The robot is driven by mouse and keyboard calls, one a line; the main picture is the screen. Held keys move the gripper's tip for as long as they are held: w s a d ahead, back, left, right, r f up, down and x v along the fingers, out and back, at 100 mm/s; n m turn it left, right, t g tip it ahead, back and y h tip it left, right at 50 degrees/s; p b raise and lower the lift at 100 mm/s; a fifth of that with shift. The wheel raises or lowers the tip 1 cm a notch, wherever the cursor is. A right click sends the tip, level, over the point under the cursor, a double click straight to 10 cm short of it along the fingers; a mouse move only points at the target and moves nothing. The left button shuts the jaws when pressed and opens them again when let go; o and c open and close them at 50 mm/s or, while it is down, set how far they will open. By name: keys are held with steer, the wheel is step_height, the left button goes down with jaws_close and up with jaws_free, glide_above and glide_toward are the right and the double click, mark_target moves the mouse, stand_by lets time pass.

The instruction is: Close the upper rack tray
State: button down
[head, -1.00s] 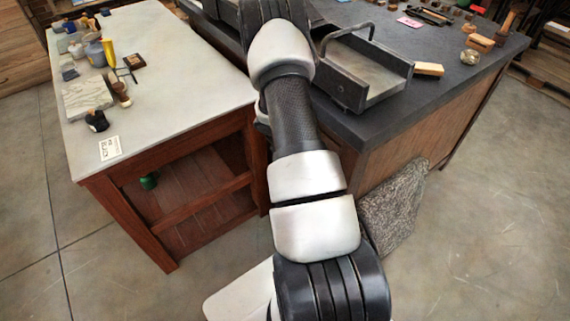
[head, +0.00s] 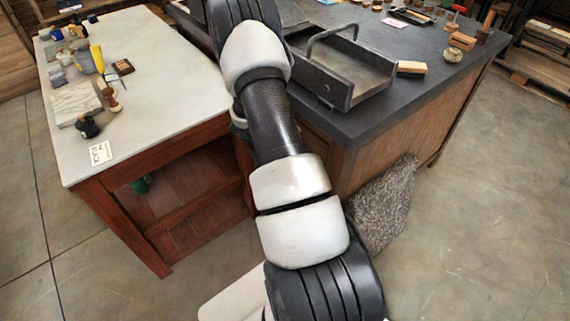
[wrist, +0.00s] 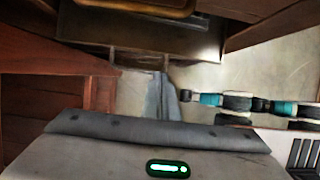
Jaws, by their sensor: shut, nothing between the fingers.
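No rack with an upper tray can be made out for certain. In the head view a dark metal tray with a raised loop handle (head: 345,92) sits near the front edge of the dark counter, right of my arm. My arm reaches up and away, and its end is hidden in the head view. In the wrist view my gripper (wrist: 164,98) shows as a narrow grey shape beyond the grey housing with a green light, shut and empty. A dark box-like form (wrist: 140,30) with a brown edge lies across the top of the wrist view; I cannot tell what it is.
A pale-topped table (head: 165,90) with bottles and small tools stands left of my arm, with open wooden shelving below. The dark counter (head: 400,105) holds a wooden block (head: 411,68). A rough grey slab (head: 385,205) leans against it. Floor at right is clear.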

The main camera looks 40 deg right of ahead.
steer(key=p+v, duration=0.1)
steer(key=v, duration=0.7)
steer(key=s+a+f+h+b, duration=0.4)
steer(key=s+a+h, duration=0.15)
steer(key=s, duration=0.25)
steer(key=d+r+b+x, duration=0.1)
steer(key=b+x, duration=0.2)
steer(key=x, duration=0.9)
steer(key=shift+d, duration=0.35)
steer(key=shift+s+r+y, duration=0.1)
steer(key=shift+y, duration=0.15)
